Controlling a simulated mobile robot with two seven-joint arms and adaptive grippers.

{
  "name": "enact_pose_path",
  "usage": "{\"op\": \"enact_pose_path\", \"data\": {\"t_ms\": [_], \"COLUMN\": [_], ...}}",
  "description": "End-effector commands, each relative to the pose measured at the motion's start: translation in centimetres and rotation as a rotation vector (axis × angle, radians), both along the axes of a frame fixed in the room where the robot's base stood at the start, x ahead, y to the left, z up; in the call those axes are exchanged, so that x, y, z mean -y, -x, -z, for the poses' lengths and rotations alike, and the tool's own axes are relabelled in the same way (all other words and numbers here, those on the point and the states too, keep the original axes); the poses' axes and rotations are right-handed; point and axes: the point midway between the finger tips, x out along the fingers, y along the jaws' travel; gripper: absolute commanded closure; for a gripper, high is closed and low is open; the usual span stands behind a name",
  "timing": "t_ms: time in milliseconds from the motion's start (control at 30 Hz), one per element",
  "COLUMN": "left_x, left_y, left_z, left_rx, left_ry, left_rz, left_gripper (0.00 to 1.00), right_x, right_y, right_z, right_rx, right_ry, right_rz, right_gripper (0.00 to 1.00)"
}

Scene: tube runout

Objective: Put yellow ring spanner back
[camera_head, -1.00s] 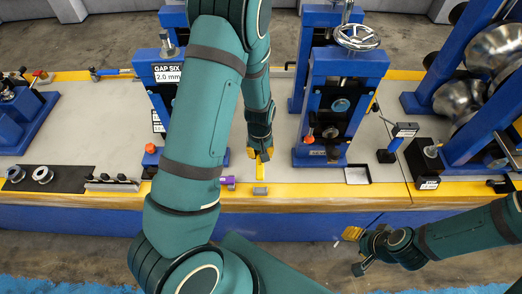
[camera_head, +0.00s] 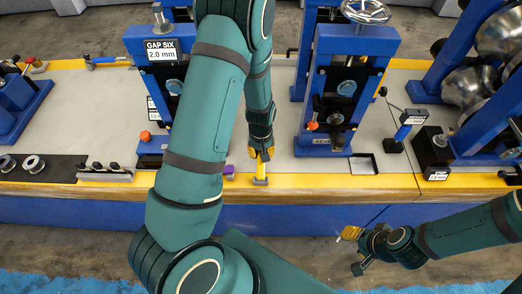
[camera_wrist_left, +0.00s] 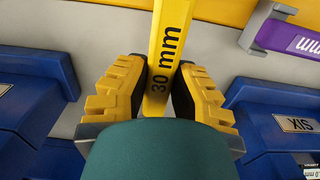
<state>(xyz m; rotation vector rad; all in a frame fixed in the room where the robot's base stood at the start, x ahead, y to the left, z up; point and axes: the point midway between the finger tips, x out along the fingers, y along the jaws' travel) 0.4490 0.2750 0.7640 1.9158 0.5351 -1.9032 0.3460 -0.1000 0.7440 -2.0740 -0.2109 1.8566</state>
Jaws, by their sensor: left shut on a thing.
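The yellow ring spanner (camera_wrist_left: 166,50), marked "30 mm", runs up the middle of the left wrist view between my left gripper's fingers (camera_wrist_left: 158,88). In the head view the spanner (camera_head: 261,168) shows as a short yellow strip just below my left gripper (camera_head: 261,154), near the bench's front edge. My left gripper is shut on it. A small grey block (camera_head: 261,182) is at the spanner's near end on the yellow edge strip. The spanner's far end is hidden by the gripper and arm. My right gripper (camera_head: 354,240) is low at the right, in front of the bench; its jaw opening is too small to judge.
A purple spanner in a grey holder (camera_wrist_left: 262,25) lies to the right in the left wrist view; its purple end (camera_head: 229,172) shows left of my gripper in the head view. Blue roll stands (camera_head: 345,90) flank the arm.

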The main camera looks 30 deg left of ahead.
Motion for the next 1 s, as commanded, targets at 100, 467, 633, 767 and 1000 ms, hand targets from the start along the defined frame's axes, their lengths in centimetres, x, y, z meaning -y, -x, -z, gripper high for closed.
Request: {"op": "enact_pose_path", "data": {"t_ms": [100, 467, 633, 767, 1000], "left_x": [0.0, 0.0, 0.0, 0.0, 0.0], "left_y": [0.0, 0.0, 0.0, 0.0, 0.0], "left_z": [0.0, 0.0, 0.3, 0.6, 1.2], "left_rx": [0.001, 0.0, 0.0, 0.0, 0.0], "left_ry": [0.0, 0.0, 0.0, 0.0, 0.0], "left_rz": [0.0, 0.0, 0.0, 0.0, 0.0], "left_gripper": [1.0, 1.0, 1.0, 1.0, 1.0], "right_x": [0.0, 0.0, 0.0, 0.0, 0.0], "right_y": [0.0, 0.0, 0.0, 0.0, 0.0], "right_z": [0.0, 0.0, 0.2, 0.5, 0.9], "right_rx": [0.001, 0.001, 0.001, 0.001, 0.001], "right_ry": [0.0, 0.0, 0.0, 0.0, 0.0], "right_rz": [0.0, 0.0, 0.0, 0.0, 0.0], "right_gripper": [0.53, 0.53, 0.53, 0.53, 0.53]}}
